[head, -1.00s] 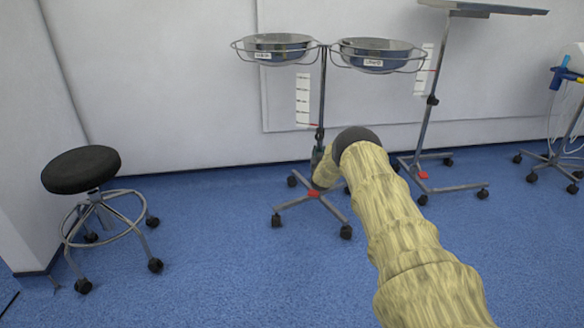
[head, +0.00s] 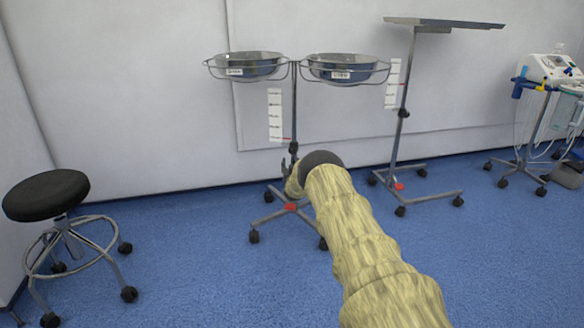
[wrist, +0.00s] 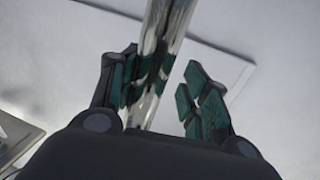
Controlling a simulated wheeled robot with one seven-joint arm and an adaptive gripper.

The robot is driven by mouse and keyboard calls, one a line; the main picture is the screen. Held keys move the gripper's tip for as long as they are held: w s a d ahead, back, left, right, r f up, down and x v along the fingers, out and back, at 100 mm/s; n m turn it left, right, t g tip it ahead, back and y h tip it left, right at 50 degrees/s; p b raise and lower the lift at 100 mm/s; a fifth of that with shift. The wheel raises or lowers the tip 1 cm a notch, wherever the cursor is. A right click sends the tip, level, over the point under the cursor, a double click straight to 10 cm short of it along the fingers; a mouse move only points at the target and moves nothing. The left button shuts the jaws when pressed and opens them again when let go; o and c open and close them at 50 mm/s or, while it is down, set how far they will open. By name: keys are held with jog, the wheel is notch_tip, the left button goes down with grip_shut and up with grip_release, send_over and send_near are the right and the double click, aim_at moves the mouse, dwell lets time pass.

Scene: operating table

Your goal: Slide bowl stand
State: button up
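The bowl stand (head: 295,100) stands near the back wall in the head view. It has a steel pole, two bowls in wire rings at the top and a wheeled base with a red pedal. The left bowl (head: 245,67) and right bowl (head: 343,69) are level. My gripper (wrist: 162,78) is at the pole, below the bowls; my arm largely hides it in the head view. In the wrist view the shiny pole (wrist: 166,25) runs between the green-padded fingers. It lies close to the left finger, with a visible gap to the right finger.
A black stool (head: 46,195) stands at the left. A tray stand (head: 405,100) stands close to the right of the bowl stand. A machine on a wheeled cart (head: 545,80) is at the far right. Blue floor (head: 180,265) is clear between stool and bowl stand.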

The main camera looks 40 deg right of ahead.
jog(key=v, duration=1.2)
jog(key=shift+s+d, duration=0.3)
jog(key=shift+f, duration=0.1)
dwell(0.6)
